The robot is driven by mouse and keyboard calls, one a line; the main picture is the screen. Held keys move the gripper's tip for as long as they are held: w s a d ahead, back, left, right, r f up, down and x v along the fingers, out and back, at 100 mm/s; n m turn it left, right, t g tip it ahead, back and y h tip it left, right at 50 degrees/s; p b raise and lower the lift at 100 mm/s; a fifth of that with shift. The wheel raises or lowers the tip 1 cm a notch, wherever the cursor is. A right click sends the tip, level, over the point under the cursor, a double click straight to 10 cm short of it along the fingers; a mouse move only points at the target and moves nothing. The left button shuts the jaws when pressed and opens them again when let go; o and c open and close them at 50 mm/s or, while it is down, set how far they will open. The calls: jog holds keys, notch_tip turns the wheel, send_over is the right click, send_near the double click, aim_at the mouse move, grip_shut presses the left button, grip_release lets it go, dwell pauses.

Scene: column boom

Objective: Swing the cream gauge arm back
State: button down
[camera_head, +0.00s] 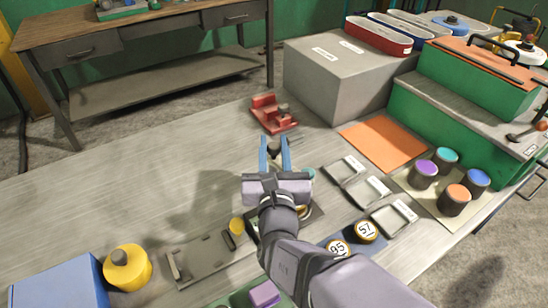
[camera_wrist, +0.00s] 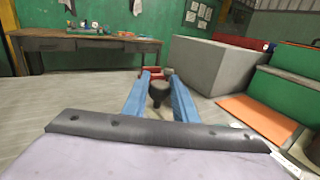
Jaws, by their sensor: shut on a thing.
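My gripper (camera_head: 274,143) reaches forward low over the grey bench. Its two blue fingers are shut on a dark, round-topped knob (camera_wrist: 158,92), which stands upright between the fingertips in the wrist view. No cream arm is clearly visible; my wrist and gripper body cover the area below and behind the fingers. I cannot tell from these frames how the knob joins the gauge arm. Part of a round, gold-rimmed thing shows beside my wrist in the head view, mostly hidden.
A red fixture (camera_head: 271,114) stands just beyond the fingertips. A large grey box (camera_head: 340,85) and an orange mat (camera_head: 386,144) lie to the right. Small metal frames (camera_head: 368,190) and several colored-top canisters (camera_head: 454,200) are nearer right. The bench left of my gripper is clear.

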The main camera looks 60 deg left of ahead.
jog(key=shift+n+g+y+b, duration=0.4)
jog(key=shift+n+g+b, duration=0.2)
jog(key=shift+g+b, duration=0.45)
jog(key=shift+r, duration=0.15)
jog(key=c, duration=1.4)
grip_release()
jog(key=shift+c, duration=0.2)
jog(key=shift+d, duration=0.1)
jog(key=shift+b+v, duration=0.8)
jog(key=shift+v, duration=2.8)
